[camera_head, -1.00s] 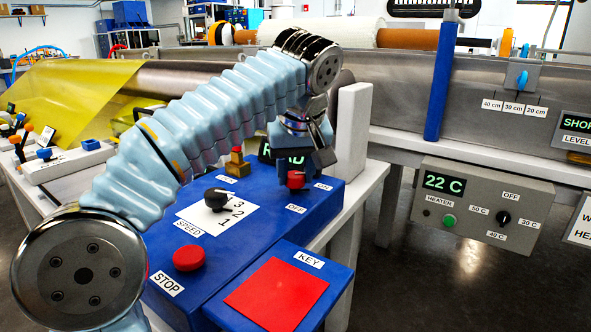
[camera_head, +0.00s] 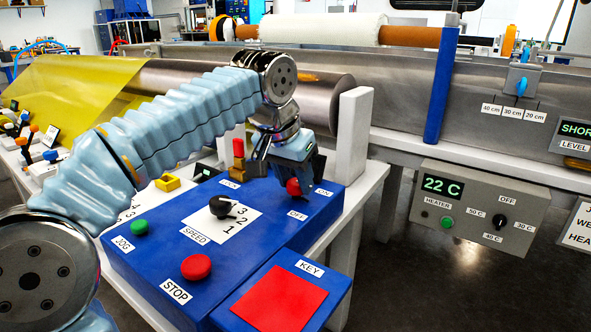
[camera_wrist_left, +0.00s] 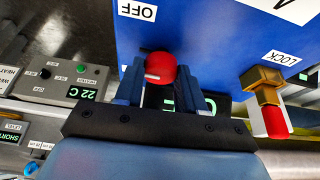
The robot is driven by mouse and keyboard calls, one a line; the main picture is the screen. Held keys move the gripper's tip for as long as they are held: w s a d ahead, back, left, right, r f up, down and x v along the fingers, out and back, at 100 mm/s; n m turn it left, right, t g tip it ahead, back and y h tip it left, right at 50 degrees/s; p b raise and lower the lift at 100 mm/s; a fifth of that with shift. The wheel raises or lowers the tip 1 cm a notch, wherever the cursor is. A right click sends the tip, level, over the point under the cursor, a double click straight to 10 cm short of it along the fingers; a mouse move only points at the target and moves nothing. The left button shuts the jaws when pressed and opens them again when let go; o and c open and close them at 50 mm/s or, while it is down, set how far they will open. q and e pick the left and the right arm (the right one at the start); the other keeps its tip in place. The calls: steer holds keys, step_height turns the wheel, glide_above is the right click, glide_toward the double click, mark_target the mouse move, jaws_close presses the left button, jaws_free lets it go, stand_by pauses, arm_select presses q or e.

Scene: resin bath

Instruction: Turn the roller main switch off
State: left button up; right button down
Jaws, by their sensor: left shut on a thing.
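The roller main switch is a red rotary knob (camera_head: 293,187) on the blue control box (camera_head: 160,250), with an ON label to its right and an OFF label in front of it. My left gripper (camera_head: 283,172) reaches down over the box and is shut on the knob. The left wrist view shows the red knob (camera_wrist_left: 161,68) between the two blue fingertips (camera_wrist_left: 160,88), with a pale mark on its side and the OFF label nearby. Which label the knob points to I cannot tell. My right gripper is not in view.
A black speed knob (camera_head: 222,205), a red STOP button (camera_head: 196,267) and a green JOG button (camera_head: 139,227) are on the box. A brass lock with a red top (camera_wrist_left: 268,95) stands beside the switch. A white post (camera_head: 352,135) rises behind the gripper.

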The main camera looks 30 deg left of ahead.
arm_select(q)
steer(key=m+h+p, duration=0.1)
steer(key=m, duration=0.1)
steer(key=m+h+p, duration=0.1)
steer(key=m+p, duration=0.1)
steer(key=m, duration=0.1)
steer(key=shift+w+a+r+m+g, duration=0.1)
steer(key=shift+a+r+m+g, duration=0.1)
steer(key=shift+m+g, duration=0.15)
steer(key=shift+f+m+g+h+p, duration=0.15)
steer(key=shift+m+g+h+p, duration=0.4)
steer(key=shift+m+p, duration=0.9)
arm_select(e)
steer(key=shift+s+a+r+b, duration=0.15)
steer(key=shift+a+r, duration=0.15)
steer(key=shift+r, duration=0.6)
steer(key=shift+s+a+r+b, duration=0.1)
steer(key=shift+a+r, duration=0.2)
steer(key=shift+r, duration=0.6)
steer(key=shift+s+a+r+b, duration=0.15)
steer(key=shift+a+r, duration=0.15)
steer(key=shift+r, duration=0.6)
arm_select(q)
steer(key=shift+m, duration=0.5)
steer(key=o, duration=1)
steer(key=shift+o, duration=0.2)
